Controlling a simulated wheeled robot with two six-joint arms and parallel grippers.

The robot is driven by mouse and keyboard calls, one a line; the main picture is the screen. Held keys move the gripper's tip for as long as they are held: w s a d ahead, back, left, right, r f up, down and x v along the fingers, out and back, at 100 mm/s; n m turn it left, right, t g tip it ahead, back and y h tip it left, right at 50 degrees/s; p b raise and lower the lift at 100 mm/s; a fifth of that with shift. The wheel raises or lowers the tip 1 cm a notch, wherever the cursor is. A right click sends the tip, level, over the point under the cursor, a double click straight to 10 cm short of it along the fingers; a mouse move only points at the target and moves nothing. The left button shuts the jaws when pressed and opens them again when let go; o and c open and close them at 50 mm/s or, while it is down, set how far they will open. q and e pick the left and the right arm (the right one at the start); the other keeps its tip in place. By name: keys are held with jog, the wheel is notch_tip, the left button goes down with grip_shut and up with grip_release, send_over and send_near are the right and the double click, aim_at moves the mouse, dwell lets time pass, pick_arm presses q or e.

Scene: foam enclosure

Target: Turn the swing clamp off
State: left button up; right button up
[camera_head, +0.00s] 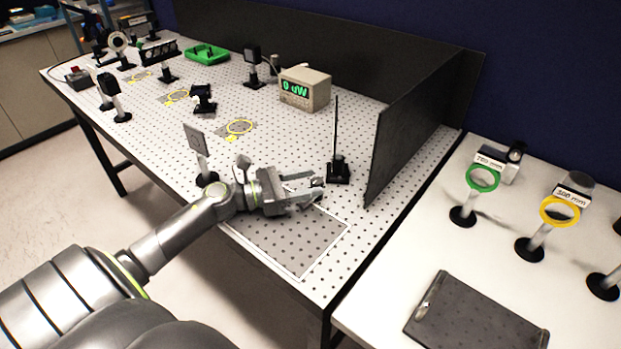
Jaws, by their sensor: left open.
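My left gripper (316,190) reaches in from the left over the near part of the perforated optical table (325,285). Its jaws are open and point right, above the far edge of a grey plate (285,240) outlined in white. A small dark and metallic part shows at the fingertips, but I cannot tell whether it belongs to the swing clamp. Just beyond the fingertips stands a black base with a thin upright rod (338,168), apart from the gripper. I cannot clearly make out the swing clamp or its position. My right gripper is not in view.
A dark foam panel (412,135) stands right of the rod. A meter reading 0 uW (304,88) and a green tray (206,55) are farther back. A square plate on a post (196,140) stands left of my wrist. A side table holds green (483,178) and yellow (560,211) ringed lenses.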

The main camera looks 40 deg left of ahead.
pick_arm(q)
jog(key=shift+w+d, duration=0.45)
jog(key=shift+w, duration=0.05)
